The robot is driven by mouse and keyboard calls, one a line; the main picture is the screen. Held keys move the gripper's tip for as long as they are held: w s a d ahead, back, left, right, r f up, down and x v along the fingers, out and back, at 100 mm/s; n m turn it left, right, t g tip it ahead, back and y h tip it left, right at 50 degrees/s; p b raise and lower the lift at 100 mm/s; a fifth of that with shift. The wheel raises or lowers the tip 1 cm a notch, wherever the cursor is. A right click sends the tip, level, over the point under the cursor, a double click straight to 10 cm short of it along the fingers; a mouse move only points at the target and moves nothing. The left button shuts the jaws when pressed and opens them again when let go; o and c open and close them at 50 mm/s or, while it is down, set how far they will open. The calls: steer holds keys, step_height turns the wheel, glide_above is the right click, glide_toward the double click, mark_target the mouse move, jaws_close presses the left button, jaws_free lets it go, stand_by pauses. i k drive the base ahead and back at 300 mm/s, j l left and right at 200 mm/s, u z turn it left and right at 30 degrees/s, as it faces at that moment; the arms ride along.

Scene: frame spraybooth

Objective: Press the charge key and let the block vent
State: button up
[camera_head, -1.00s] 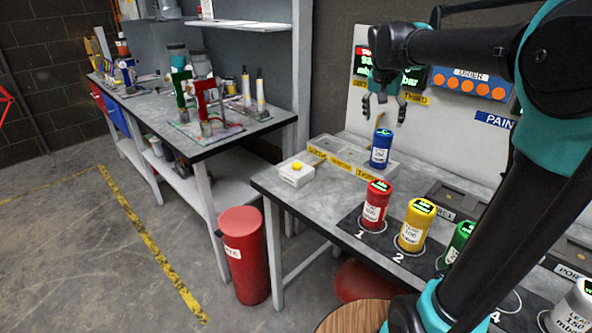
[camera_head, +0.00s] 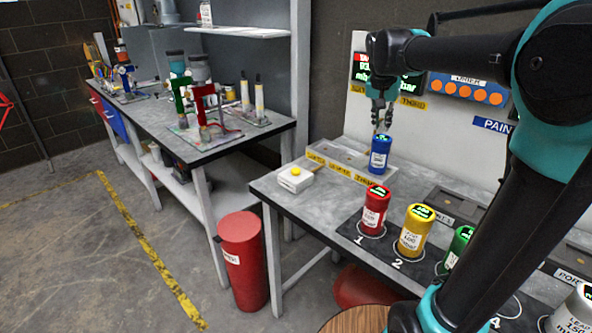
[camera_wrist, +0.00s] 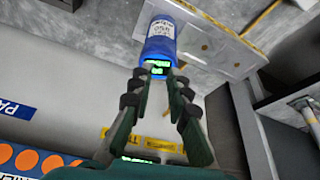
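A white box (camera_head: 285,184) with a yellow round key (camera_head: 296,170) on top sits at the table's back left corner; I cannot read a label naming it. A pale block (camera_head: 330,164) with yellow labels lies right of it. A blue canister (camera_head: 380,155) stands upright at the block's right end, its green display lit in the wrist view (camera_wrist: 160,45). My gripper (camera_head: 382,128) is right above this canister, well right of the yellow key. In the wrist view my fingers (camera_wrist: 159,78) stand apart at either side of the canister's top; whether they touch it I cannot tell.
Red (camera_head: 375,209), yellow (camera_head: 415,231) and green (camera_head: 457,247) canisters stand in the numbered rack at the front. A panel with orange buttons (camera_head: 467,89) is on the back wall. A red bin (camera_head: 243,262) stands on the floor left of the table.

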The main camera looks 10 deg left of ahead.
mark_target(295, 171)
steer(key=k+j, duration=0.15)
steer(key=j, duration=0.2)
steer(key=k+j, duration=0.15)
steer(key=j, duration=0.2)
steer(key=k+j, duration=0.15)
steer(key=j, duration=0.2)
steer(key=k+j, duration=0.15)
steer(key=j, duration=0.2)
